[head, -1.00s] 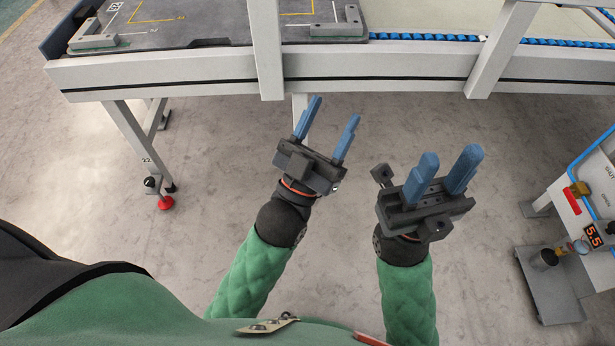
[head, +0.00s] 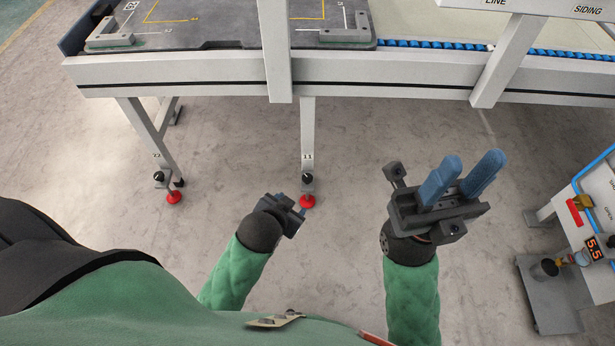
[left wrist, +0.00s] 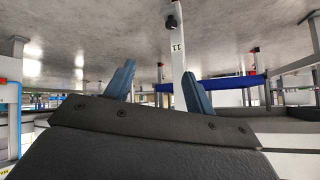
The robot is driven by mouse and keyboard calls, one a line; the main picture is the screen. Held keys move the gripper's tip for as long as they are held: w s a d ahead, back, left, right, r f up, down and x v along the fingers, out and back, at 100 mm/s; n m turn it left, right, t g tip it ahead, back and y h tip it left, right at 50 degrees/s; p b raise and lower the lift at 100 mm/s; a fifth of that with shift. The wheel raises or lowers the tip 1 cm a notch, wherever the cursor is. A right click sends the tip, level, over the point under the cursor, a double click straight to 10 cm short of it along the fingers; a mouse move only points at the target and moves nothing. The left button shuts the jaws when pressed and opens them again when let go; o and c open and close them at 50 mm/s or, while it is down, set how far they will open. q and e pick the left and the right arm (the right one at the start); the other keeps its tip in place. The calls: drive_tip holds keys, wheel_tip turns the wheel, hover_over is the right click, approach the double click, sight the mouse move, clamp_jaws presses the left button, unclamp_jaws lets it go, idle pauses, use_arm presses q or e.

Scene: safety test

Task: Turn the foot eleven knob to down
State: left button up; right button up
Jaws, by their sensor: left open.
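The foot eleven knob (head: 307,178) is a small black knob on the white table leg marked 11 (head: 308,130), just above a red foot (head: 307,202). A small light mark shows on it, but its setting is too small to read. In the left wrist view the leg appears inverted, with the knob (left wrist: 171,22) near the top. My left gripper (left wrist: 158,68) is open and empty, its blue fingers apart and short of the knob. In the head view the left gripper (head: 295,204) is strongly foreshortened, beside the red foot. My right gripper (head: 473,158) is open and empty.
Another leg, marked 22, carries a similar black knob (head: 159,177) and red foot (head: 173,197) at left. The table's white rail (head: 190,72) runs above both legs. A grey cart (head: 553,300) and a panel (head: 590,215) stand at right. Floor between is clear.

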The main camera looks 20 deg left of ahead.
use_arm(q)
drive_tip(key=a+f+m+g+y, duration=0.25)
drive_tip(key=a+f+y, duration=0.2)
drive_tip(key=f, duration=0.35)
drive_tip(key=m+t+h, duration=0.1)
drive_tip(key=m+t, duration=1)
drive_tip(key=m, duration=1.7)
approach(307, 182)
drive_tip(key=w, duration=0.2)
drive_tip(key=w+a, duration=0.1)
drive_tip(key=w, duration=0.1)
drive_tip(key=shift+p, duration=0.3)
drive_tip(key=shift+w+a+f+h, duration=0.1)
drive_tip(key=shift+w+h, duration=0.15)
drive_tip(key=shift+w, duration=0.35)
drive_tip(key=w, duration=0.1)
drive_tip(key=w+b, duration=0.1)
drive_tip(key=w, duration=0.3)
drive_tip(key=shift+w+a, duration=0.25)
drive_tip(key=shift+a, duration=0.15)
drive_tip(key=shift+w+a, duration=0.1)
drive_tip(key=shift+w, duration=0.4)
